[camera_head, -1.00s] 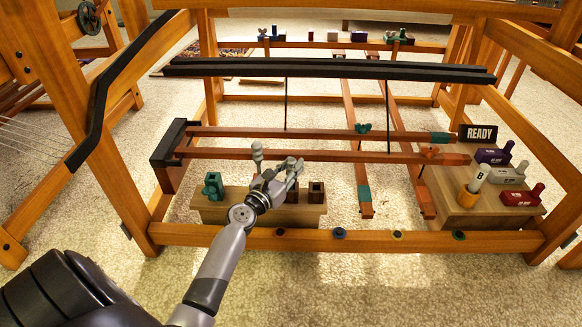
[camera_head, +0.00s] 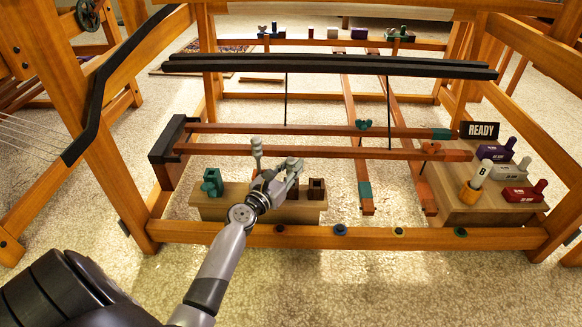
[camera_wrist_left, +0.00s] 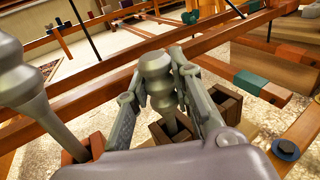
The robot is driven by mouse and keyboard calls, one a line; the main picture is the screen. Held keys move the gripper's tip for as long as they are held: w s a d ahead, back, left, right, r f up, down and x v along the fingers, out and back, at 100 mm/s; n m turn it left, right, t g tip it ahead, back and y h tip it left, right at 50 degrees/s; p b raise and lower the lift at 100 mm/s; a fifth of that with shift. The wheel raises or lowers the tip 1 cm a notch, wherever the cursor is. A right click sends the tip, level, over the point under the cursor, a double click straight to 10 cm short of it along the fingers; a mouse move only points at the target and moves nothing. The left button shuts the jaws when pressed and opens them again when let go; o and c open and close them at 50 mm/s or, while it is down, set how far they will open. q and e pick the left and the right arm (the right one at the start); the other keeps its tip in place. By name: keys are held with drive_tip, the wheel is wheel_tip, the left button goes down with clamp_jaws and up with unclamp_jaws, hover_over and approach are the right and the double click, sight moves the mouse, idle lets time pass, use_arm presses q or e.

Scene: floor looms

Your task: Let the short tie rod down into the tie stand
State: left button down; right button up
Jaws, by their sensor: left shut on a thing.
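The tie stand (camera_head: 310,213) is a pale wooden block behind the loom's front rail, with dark square sockets on top. My left gripper (camera_head: 284,178) is over the stand. In the left wrist view its fingers (camera_wrist_left: 160,92) are shut around the short tie rod (camera_wrist_left: 156,78), a grey turned rod with a rounded head. The held rod is roughly upright, its lower end at the mouth of a brown socket (camera_wrist_left: 160,132); how deep it sits cannot be told. A second grey rod (camera_wrist_left: 22,78) stands left in a reddish socket; it shows in the head view (camera_head: 257,150). My right gripper is out of view.
An empty-looking dark socket (camera_head: 316,188) is right of the gripper and a green piece (camera_head: 212,182) is at the stand's left. The front rail (camera_head: 370,238) runs before the stand; red-brown bars (camera_head: 330,153) cross behind. A pegged block (camera_head: 450,205) stands right.

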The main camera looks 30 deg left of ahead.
use_arm(q)
drive_tip(key=shift+f, duration=0.15)
drive_tip(key=c, duration=1.3)
unclamp_jaws()
drive_tip(key=shift+s, duration=0.1)
drive_tip(key=s, duration=1.1)
drive_tip(key=shift+s+d, duration=0.15)
drive_tip(key=shift+s, duration=0.25)
